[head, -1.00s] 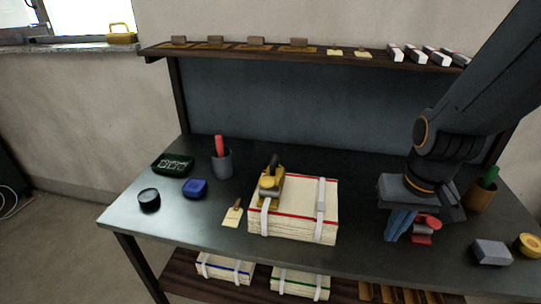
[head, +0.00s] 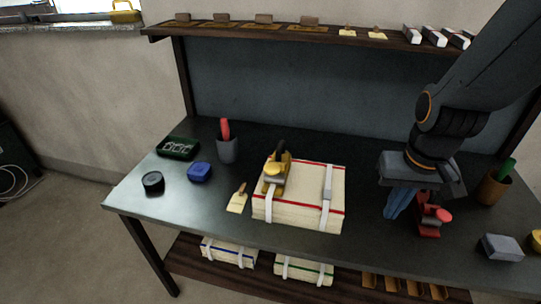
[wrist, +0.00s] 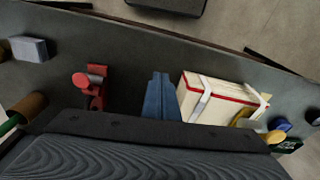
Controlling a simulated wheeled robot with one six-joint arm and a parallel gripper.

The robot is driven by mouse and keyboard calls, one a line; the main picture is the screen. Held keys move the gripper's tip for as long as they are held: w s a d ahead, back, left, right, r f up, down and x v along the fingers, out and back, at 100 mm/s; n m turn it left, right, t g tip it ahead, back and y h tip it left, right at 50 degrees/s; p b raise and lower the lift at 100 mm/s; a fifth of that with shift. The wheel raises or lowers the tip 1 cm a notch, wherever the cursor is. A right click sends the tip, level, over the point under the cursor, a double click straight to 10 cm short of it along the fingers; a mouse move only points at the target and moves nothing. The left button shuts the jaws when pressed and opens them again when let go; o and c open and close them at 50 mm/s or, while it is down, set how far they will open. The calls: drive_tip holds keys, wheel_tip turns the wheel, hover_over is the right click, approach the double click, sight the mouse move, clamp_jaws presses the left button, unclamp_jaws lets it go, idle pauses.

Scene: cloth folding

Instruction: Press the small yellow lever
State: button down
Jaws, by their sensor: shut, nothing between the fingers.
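A small yellow lever device with a dark handle (head: 275,173) sits on top of the left strap of a stack of cream papers (head: 303,212) with red edging and two white straps. In the wrist view the paper stack (wrist: 215,98) is right of my gripper, and a yellow part (wrist: 246,118) shows at its far edge. My gripper (head: 392,214) has blue fingers, shut and empty, above the table right of the stack. It also shows in the wrist view (wrist: 161,78). A red device (head: 432,215) stands just right of my fingers.
A shelf (head: 380,42) runs along the back.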

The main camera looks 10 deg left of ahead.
drive_tip(key=w+a+r+n+b, duration=0.2)
drive_tip(key=w+a+n, duration=0.1)
drive_tip(key=w+a, duration=0.2)
wheel_tip(320, 180, up, 15)
drive_tip(key=n+g+b, duration=0.1)
drive_tip(key=n+b, duration=0.7)
drive_tip(key=n, duration=0.6)
hover_over(271, 167)
drive_tip(key=shift+w+r, duration=0.1)
drive_tip(key=shift+r, duration=0.05)
drive_tip(key=shift+d, duration=0.1)
wheel_tip(271, 167, down, 14)
drive_tip(key=shift+f+p, duration=0.1)
drive_tip(key=shift+p, duration=0.95)
